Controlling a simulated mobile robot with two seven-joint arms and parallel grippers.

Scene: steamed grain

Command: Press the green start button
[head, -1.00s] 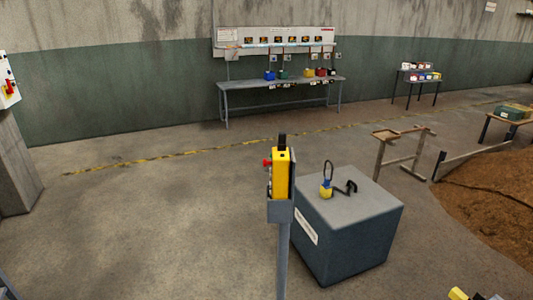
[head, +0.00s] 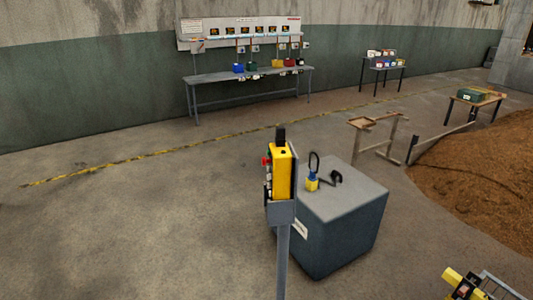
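A yellow control box (head: 282,172) stands upright on a grey post (head: 283,255) in the middle of the head view. Its control face is turned to the left and shows only edge-on. A red button (head: 266,161) sticks out near the top of that face. Smaller controls below it are too small and slanted to tell apart, and I cannot make out the green start button. Neither of my grippers can be made out in this view.
A dark block (head: 340,235) stands right behind the post, with a yellow-and-blue padlock (head: 312,180) on top. A wooden stand (head: 376,138), a soil heap (head: 485,170) and a yellow-and-grey item (head: 465,282) are to the right. A long bench (head: 250,77) lines the wall. Floor at left is clear.

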